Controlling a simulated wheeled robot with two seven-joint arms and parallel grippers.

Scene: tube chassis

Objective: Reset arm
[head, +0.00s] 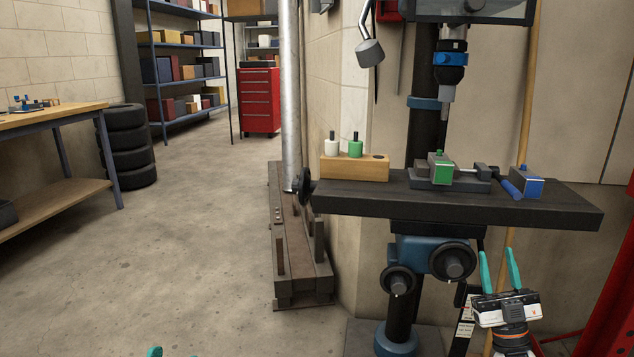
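My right gripper (498,254) is at the lower right, in front of the drill press and below its table. Its two teal fingers point up and stand apart, with nothing between them, so it is open. Of my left gripper (173,353), only two teal fingertip bits show at the bottom edge, left of centre. They are apart, with bare floor between them. The rest of the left gripper and its arm are out of view.
A workbench (52,118) stands left. The floor (190,240) between is clear.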

